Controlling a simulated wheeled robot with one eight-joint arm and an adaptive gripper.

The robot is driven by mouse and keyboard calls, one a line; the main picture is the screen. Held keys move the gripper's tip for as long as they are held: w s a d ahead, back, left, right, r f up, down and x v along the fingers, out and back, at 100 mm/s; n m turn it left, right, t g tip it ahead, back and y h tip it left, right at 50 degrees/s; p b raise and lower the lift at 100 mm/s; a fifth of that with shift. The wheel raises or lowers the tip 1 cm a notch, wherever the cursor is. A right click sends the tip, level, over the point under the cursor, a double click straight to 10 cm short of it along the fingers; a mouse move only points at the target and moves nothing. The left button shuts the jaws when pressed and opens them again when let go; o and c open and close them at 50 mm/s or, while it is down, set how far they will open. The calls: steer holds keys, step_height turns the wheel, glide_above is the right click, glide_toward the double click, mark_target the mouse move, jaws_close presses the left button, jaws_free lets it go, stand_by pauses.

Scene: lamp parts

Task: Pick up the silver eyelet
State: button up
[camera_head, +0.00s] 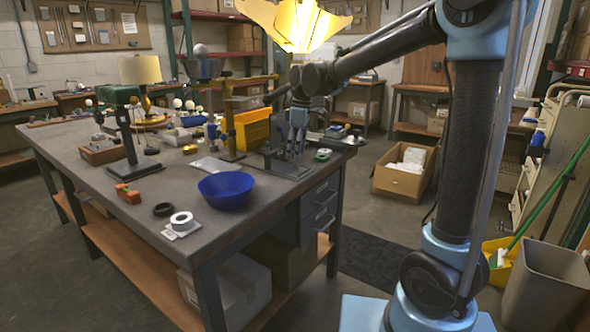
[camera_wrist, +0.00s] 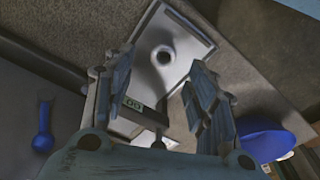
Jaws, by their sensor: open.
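The silver eyelet appears to be the small grey ring with a dark hole (camera_wrist: 162,56), lying on a pale metal plate (camera_wrist: 188,32) in the wrist view. I cannot make it out in the head view, where my fingers stand in front of the plate (camera_head: 302,172). My gripper (camera_head: 294,152) points down over the plate at the bench's right end. In the wrist view my gripper (camera_wrist: 158,84) has its two fingers spread apart, with nothing between them. The ring shows in the gap, toward its upper part, and looks apart from both fingers.
A blue bowl (camera_head: 226,188) stands near the plate on the grey workbench (camera_head: 95,165). A white tape roll (camera_head: 182,221), a black ring (camera_head: 162,209) and an orange tool (camera_head: 128,194) lie at its front. A yellow bin (camera_head: 252,130) and upright stands crowd behind the plate.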

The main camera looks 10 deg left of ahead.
mark_target(295, 165)
steer(key=shift+s+f, duration=0.1)
steer(key=shift+f, duration=2.25)
steer(key=c, duration=0.9)
